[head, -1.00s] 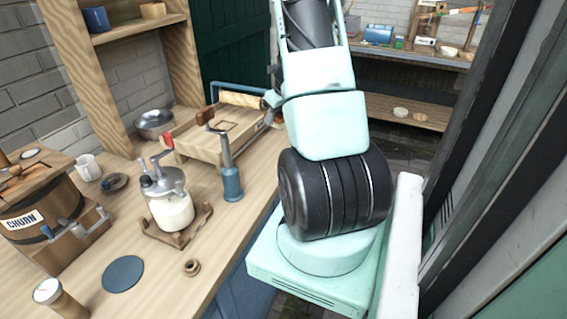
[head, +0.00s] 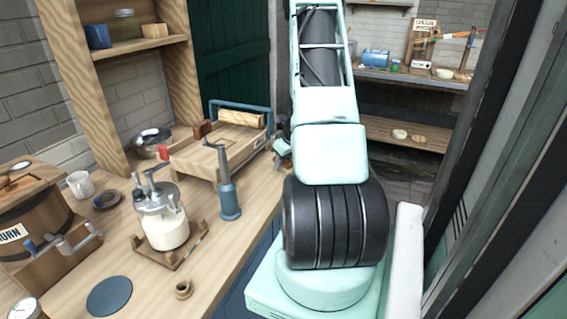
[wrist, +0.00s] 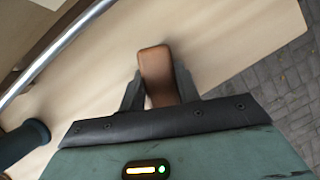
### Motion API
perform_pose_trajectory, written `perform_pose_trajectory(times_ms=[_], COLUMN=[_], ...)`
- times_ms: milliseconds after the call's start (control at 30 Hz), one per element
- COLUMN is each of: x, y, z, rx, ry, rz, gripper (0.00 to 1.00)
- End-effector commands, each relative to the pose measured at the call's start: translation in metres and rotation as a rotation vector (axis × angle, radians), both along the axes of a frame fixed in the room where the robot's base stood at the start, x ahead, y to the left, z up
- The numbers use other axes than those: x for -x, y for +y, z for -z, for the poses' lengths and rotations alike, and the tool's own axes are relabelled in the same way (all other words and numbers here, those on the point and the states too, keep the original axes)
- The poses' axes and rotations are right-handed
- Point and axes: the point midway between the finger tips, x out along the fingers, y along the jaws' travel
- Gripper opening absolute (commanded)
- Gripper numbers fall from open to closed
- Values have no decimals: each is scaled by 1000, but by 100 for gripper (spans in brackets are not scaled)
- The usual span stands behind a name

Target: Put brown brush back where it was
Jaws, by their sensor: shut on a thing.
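The brown brush (wrist: 157,72) shows in the wrist view as a rounded brown piece between the two dark fingers of my gripper (wrist: 158,90). The fingers are shut on it. It is over the pale wooden worktop, near the edge; I cannot tell whether it touches the wood.
The worktop (head: 110,262) holds a glass-jar churn (head: 162,222), a blue-grey bottle-shaped tool (head: 227,190), a wooden tray with a roller (head: 215,155), a mug (head: 80,184) and a barrel churn (head: 30,215). A dark round mat (head: 109,296) lies in front. Shelves stand behind.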

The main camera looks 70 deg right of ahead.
Motion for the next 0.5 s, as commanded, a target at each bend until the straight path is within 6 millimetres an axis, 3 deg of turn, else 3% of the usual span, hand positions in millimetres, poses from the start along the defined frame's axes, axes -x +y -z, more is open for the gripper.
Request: perform_pose_trajectory(times_ms=[300,333,367,400,500], x=[0,0,0,0,0], y=[0,0,0,0,0], z=[4,2,2,2,2], rx=[1,1,1,1,1], ry=[0,0,0,0,0], rz=[-1,-1,-1,-1,-1], gripper=[11,41,49,54,54])
